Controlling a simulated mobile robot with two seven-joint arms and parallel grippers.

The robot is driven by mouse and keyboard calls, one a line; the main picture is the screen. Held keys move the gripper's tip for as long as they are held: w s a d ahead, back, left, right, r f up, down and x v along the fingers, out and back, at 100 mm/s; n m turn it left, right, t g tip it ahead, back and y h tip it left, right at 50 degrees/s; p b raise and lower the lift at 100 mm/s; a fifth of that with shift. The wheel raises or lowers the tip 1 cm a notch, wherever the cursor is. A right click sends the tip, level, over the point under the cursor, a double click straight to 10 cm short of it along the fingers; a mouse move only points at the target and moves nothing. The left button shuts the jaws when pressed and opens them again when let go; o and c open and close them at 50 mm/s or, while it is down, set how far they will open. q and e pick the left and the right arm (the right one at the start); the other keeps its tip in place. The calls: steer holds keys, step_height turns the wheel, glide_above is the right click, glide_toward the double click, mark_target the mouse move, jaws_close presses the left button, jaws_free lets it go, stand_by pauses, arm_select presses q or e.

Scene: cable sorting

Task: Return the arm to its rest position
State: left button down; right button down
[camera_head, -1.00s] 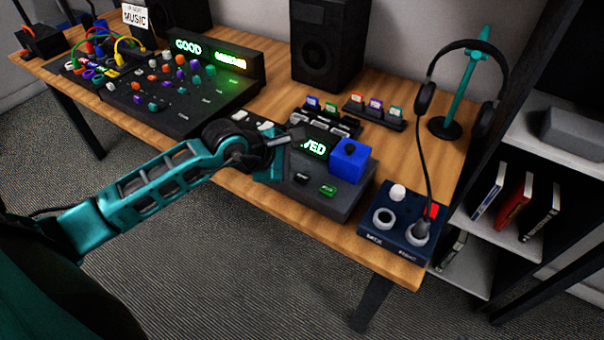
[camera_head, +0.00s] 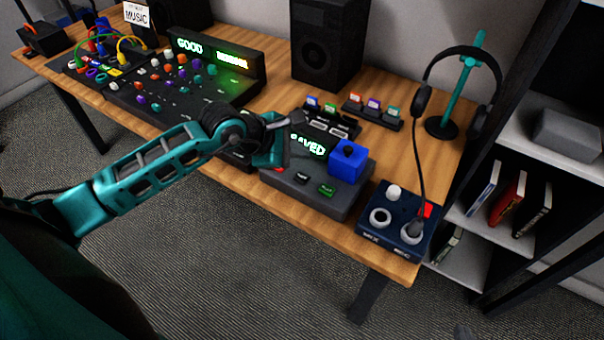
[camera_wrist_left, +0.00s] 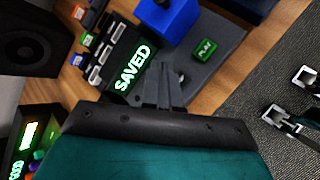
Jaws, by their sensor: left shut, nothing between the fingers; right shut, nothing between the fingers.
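My left arm reaches in from the left in the head view. Its gripper (camera_head: 290,121) is above the desk, just left of a dark device whose screen (camera_head: 308,146) reads SAVED. In the left wrist view the left gripper's fingers (camera_wrist_left: 160,88) are together and empty, over the dark device near the screen (camera_wrist_left: 133,70).
The wooden desk (camera_head: 345,228) holds a blue block (camera_head: 348,163), a control box (camera_head: 393,225), a headphone stand (camera_head: 462,95), a speaker (camera_head: 326,45) and a mixer panel with cables (camera_head: 175,85). A shelf (camera_head: 478,235) stands at the right. Carpet (camera_head: 230,290) lies clear in front.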

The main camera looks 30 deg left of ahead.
stand_by(0.5)
arm_select(q)
steer(key=s+d+r+n+t+h, duration=0.25)
steer(key=d+n+h, duration=0.2)
steer(key=n, duration=0.45)
steer(key=s+d+r+n+t+h, duration=0.1)
steer(key=s+d+n+t+h, duration=0.2)
steer(key=d+n, duration=0.45)
steer(key=s+a+f+n+g+y, duration=0.1)
steer(key=s+f+n+y, duration=0.4)
steer(key=n, duration=1.1)
steer(key=s+a+f+n+g+y, duration=0.1)
steer(key=s+a+f+n+y, duration=0.3)
steer(key=f+n, duration=0.7)
steer(key=s+n+y, duration=0.1)
steer(key=n, duration=0.3)
steer(key=shift+s+a+f+n+g, duration=0.15)
steer(key=shift+s+a+n+g, duration=0.15)
steer(key=shift+a+n+g, duration=0.05)
